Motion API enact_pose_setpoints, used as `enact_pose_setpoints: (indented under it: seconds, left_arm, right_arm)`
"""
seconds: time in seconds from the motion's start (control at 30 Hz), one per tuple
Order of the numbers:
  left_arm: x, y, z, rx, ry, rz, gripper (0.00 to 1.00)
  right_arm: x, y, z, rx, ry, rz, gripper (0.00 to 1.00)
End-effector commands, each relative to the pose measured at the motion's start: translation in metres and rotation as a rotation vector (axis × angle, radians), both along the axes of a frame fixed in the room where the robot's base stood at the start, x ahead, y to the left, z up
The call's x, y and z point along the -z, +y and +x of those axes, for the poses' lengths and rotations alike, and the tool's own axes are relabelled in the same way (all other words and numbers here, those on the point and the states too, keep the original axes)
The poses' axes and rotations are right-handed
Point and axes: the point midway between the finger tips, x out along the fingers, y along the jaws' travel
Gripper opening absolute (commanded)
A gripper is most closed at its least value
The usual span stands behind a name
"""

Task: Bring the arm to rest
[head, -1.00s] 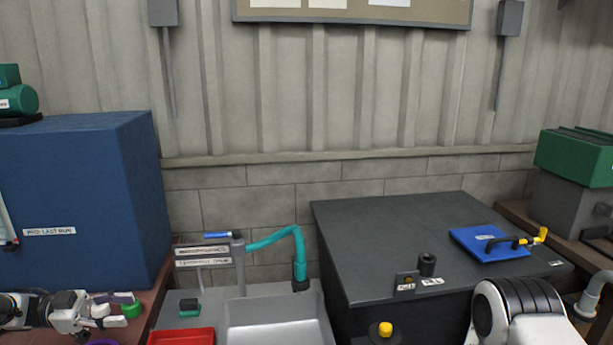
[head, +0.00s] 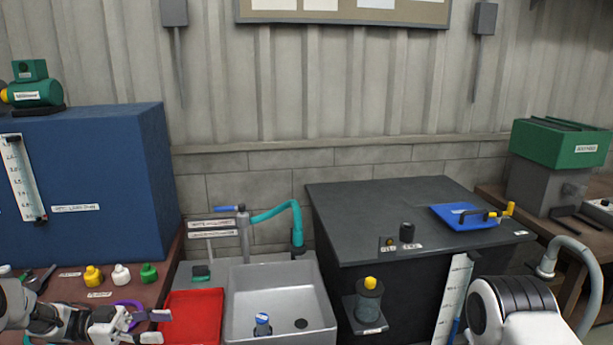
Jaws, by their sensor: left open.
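My left gripper (head: 157,326) is at the lower left, fingers pointing right. Its fingers are apart with nothing seen between them. They overlap the left edge of the red tray (head: 203,306) in the picture; I cannot tell whether they touch it. A purple ring-shaped thing (head: 128,306) shows just behind the gripper, partly hidden. My right arm shows only as a white and black link at the lower right; its gripper is out of the picture.
Yellow (head: 93,276), white (head: 121,274) and green (head: 149,273) small bottles stand on the brown bench behind my left gripper. A grey sink (head: 275,322) holds a blue-capped bottle (head: 263,325). A blue tank (head: 110,150) stands behind. A dark cabinet (head: 350,205) stands right of the sink.

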Motion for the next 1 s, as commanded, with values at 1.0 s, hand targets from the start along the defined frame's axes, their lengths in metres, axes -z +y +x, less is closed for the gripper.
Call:
enact_pose_setpoints:
  seconds: [1.0]
  left_arm:
    - [0.268,-0.071,-0.316,-1.234,1.332,1.057,0.44]
  right_arm:
    - [0.0,0.0,-0.001,0.0,0.001,0.0,0.4]
